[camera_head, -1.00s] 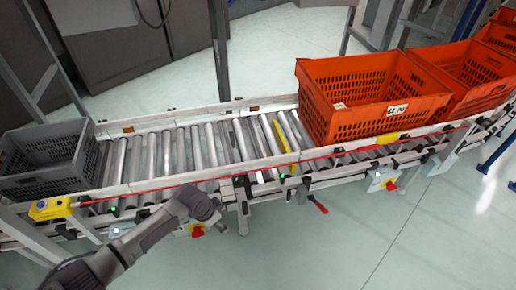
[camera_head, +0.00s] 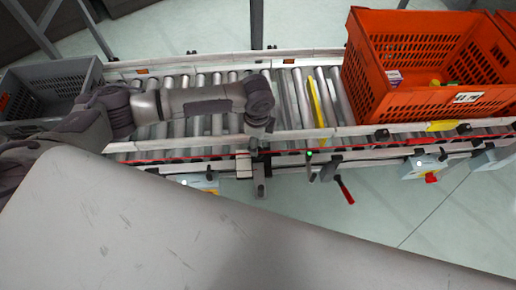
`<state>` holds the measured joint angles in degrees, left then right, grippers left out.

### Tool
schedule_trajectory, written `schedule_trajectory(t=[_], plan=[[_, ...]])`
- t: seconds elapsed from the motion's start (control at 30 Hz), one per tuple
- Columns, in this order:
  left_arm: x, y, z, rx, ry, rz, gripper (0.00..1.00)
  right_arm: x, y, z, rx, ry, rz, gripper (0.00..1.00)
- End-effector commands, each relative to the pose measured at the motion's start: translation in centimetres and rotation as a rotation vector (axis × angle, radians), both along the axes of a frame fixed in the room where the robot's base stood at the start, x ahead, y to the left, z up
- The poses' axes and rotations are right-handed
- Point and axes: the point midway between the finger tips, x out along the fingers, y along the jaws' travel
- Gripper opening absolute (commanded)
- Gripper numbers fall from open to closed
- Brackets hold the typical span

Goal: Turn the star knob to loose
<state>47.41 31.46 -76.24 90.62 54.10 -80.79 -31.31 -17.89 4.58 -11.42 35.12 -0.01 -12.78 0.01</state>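I cannot make out a star knob for certain. A red-handled lever (camera_head: 344,190) hangs at the conveyor's front side, and a red knob (camera_head: 431,178) sits on a small grey box to its right. My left arm reaches in from the left over the rollers. Its wrist is bent down, and the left gripper (camera_head: 259,129) is a small dark shape at its end, near the conveyor's front rail. Its fingers are too small and hidden to tell if they are open. My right gripper is not in view.
A roller conveyor (camera_head: 293,98) crosses the view, with a yellow strip (camera_head: 315,102) among the rollers. An orange tote (camera_head: 420,107) with small items stands on it at right. A grey crate (camera_head: 72,72) is at left. A large grey surface hides the lower left.

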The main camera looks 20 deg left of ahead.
Motion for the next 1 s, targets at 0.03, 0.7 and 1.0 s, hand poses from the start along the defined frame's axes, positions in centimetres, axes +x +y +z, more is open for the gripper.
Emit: schedule_trajectory(t=[0.03, 0.7, 1.0], plan=[[-0.1, 0.0, -1.3, 0.001, 0.002, 0.001, 0.68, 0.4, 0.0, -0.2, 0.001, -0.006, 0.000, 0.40], [0.0, 0.0, -6.8, -0.001, -0.001, 0.001, 0.68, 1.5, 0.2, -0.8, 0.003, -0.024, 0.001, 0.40], [0.0, 0.0, -6.7, -0.001, -0.001, 0.001, 0.28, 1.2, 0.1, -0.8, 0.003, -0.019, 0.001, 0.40]])
